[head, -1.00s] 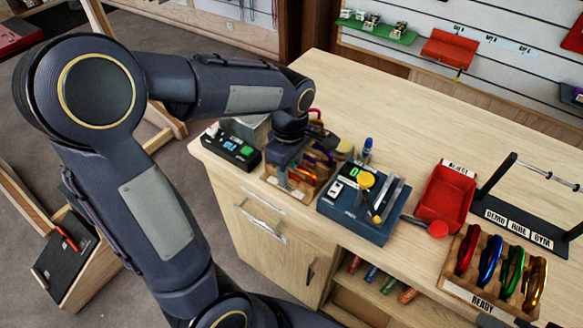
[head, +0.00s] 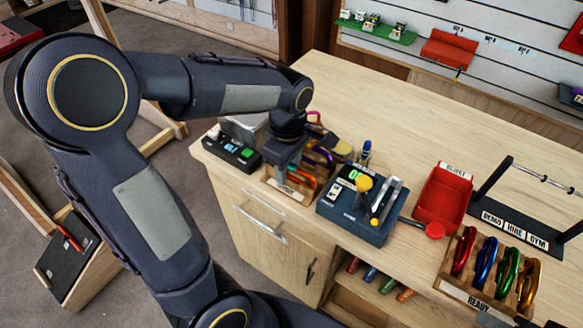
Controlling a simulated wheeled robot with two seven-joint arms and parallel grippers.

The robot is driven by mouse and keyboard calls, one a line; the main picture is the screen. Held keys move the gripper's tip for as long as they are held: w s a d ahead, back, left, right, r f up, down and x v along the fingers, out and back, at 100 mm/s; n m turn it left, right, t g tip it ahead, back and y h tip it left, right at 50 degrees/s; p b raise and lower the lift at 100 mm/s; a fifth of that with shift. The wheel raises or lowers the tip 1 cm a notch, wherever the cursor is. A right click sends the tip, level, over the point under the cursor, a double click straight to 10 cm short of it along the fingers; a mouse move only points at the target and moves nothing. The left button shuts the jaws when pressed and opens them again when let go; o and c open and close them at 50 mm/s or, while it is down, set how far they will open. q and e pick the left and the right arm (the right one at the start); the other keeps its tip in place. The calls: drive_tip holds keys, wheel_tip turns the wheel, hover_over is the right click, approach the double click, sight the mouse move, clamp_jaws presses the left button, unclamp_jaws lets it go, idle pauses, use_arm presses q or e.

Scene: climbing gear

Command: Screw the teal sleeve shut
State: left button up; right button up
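I cannot make out a teal sleeve in the head view. My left gripper (head: 281,182) points down at the wooden rack of colored carabiners (head: 293,192) near the desk's left front. The arm hides part of the rack, and I cannot tell whether the fingers are apart or hold anything. A purple carabiner (head: 319,155) and orange-red ones (head: 301,176) show beside the gripper. A dark blue fixture (head: 353,221) with a yellow-knobbed lever (head: 364,184), a small display and metal bars stands just right of the rack. My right gripper is not in view.
A black box with a green-lit panel (head: 233,153) is left of the rack. A red REJECT tray (head: 441,199), a READY rack of carabiners (head: 478,288) and a labelled stand (head: 520,228) are at the right. The desk's back (head: 400,120) is clear.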

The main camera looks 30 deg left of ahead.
use_arm(q)
drive_tip(key=shift+r+p, duration=0.3)
drive_tip(key=shift+r, duration=0.2)
drive_tip(key=shift+w, duration=0.75)
drive_tip(key=shift+f, duration=0.15)
drive_tip(key=shift+d+f+b, duration=0.1)
drive_tip(key=shift+f+b, duration=0.95)
drive_tip(key=shift+f, duration=0.3)
drive_tip(key=shift+s+r, duration=0.1)
drive_tip(key=shift+s, duration=0.65)
